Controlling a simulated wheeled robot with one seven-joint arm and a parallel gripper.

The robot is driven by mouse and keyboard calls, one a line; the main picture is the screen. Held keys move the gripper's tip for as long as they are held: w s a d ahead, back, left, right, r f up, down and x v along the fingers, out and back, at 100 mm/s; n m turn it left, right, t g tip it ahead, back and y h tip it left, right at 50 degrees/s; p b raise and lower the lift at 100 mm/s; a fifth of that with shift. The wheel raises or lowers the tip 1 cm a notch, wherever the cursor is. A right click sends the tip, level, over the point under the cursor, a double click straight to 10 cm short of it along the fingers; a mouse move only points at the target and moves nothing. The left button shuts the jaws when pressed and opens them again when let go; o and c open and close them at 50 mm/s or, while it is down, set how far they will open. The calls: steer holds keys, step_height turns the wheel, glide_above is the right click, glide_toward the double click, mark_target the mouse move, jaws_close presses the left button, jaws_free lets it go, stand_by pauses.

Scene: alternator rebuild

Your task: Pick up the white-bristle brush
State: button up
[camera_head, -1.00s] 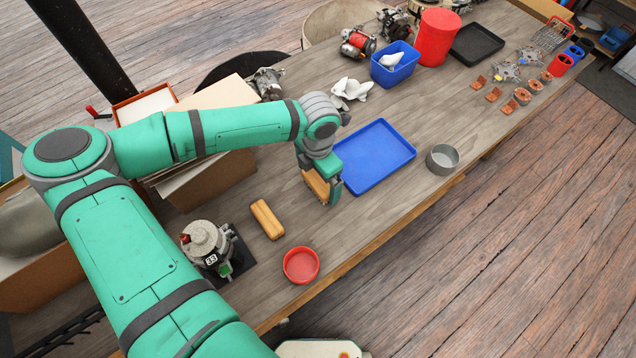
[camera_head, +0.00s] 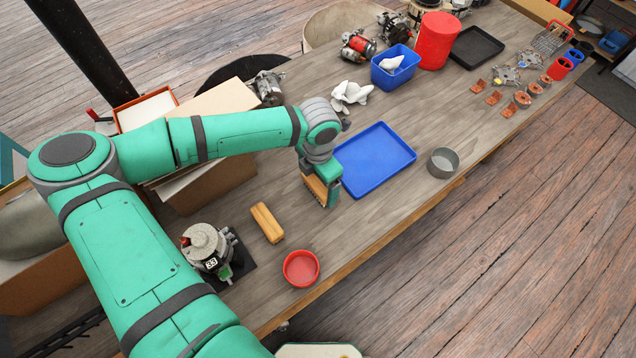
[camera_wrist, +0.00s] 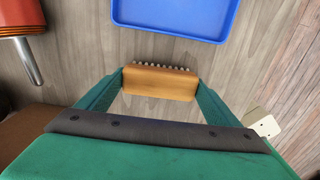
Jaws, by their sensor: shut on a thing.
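My gripper (camera_head: 320,189) is shut on a brush with a tan wooden back. In the wrist view my two fingers (camera_wrist: 160,84) press on the short ends of the brush (camera_wrist: 160,81), and a row of pale bristles shows along its far edge. In the head view the brush (camera_head: 314,189) is partly hidden by my gripper, just left of the blue tray's near corner. I cannot tell whether its bristles are clear of the bench. A second wooden block (camera_head: 267,223) lies on the bench to the left; no bristles show on it.
The blue tray (camera_head: 375,160) is empty. A red bowl (camera_head: 301,269) and a grey cup (camera_head: 443,162) stand near the front edge. An alternator (camera_head: 207,248) is at the left. A blue bin (camera_head: 396,67) and red drum (camera_head: 438,41) stand farther back. Bench around my gripper is bare.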

steer(key=shift+r, duration=0.45)
steer(key=s+r, duration=0.1)
steer(key=r, duration=0.1)
steer(key=s+d+r, duration=0.1)
steer(key=s+r, duration=0.1)
steer(key=r, duration=0.1)
steer(key=s+r, duration=0.2)
steer(key=shift+d+r, duration=0.3)
steer(key=shift+r, duration=0.1)
steer(key=s+d+r, duration=0.3)
steer(key=s, duration=0.5)
steer(key=shift+s+r, duration=0.15)
steer(key=shift+r, duration=0.2)
steer(key=o, duration=0.6)
steer(key=shift+c, duration=0.2)
steer(key=c, duration=0.4)
